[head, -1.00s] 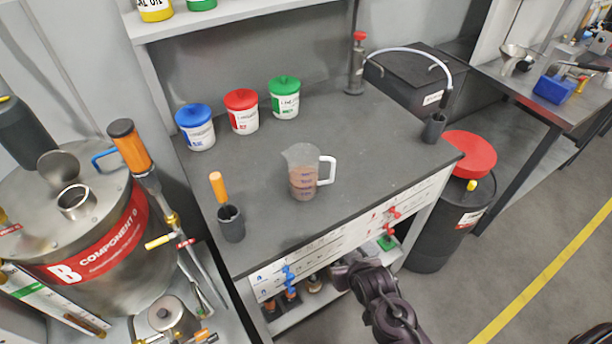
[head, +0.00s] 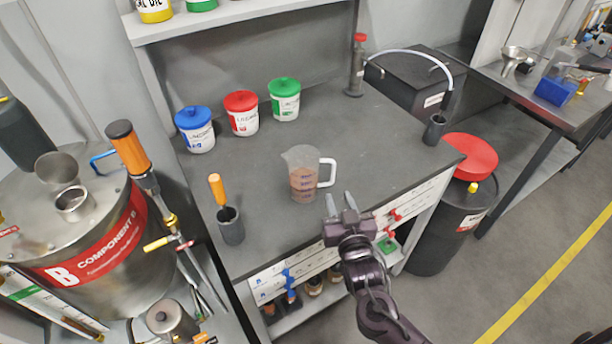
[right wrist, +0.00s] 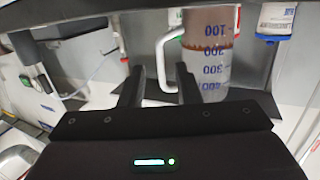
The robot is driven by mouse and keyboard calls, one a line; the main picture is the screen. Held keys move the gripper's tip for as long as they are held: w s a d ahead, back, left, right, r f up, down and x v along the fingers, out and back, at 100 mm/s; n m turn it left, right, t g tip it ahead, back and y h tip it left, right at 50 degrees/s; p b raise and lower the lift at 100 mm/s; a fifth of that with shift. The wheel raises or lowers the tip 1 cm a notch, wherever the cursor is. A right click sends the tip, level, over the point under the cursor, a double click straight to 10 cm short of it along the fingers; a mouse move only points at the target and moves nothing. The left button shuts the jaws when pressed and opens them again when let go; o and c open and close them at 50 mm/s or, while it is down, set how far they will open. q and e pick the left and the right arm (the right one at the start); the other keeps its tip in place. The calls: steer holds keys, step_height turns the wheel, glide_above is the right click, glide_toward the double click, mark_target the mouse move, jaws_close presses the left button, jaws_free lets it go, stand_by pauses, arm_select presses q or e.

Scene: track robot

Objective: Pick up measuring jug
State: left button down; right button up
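The measuring jug (head: 303,182) is clear with a white handle and dark markings, and holds a brownish liquid. It stands on the grey workbench (head: 275,225), handle to the right. My right gripper (head: 341,200) is over the bench's front edge, just in front of the handle, fingers apart and empty. In the right wrist view the jug (right wrist: 210,55) shows at upper right, and its white handle (right wrist: 160,62) lies beyond and between the open fingertips (right wrist: 159,80). The handle does not look gripped. My left gripper is out of view.
Blue (head: 196,132), red (head: 242,114) and green (head: 285,100) lidded tubs stand behind the jug. A dark cup (head: 231,226) with an orange-handled tool stands left, and a hose holder (head: 434,130) right. The bench around the jug is clear.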

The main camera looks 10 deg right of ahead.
mark_target(333, 178)
steer(key=shift+w+r+t, duration=0.35)
steer(key=shift+w+t, duration=0.15)
steer(key=w+p, duration=0.1)
steer(key=w, duration=0.2)
steer(key=w+p, duration=0.1)
steer(key=w, duration=0.2)
steer(key=shift+w+d+f, duration=0.15)
steer(key=shift+w, duration=0.25)
steer(key=shift+w+f, duration=0.1)
steer(key=shift+w, duration=0.15)
steer(key=shift+c, duration=0.4)
jaws_close()
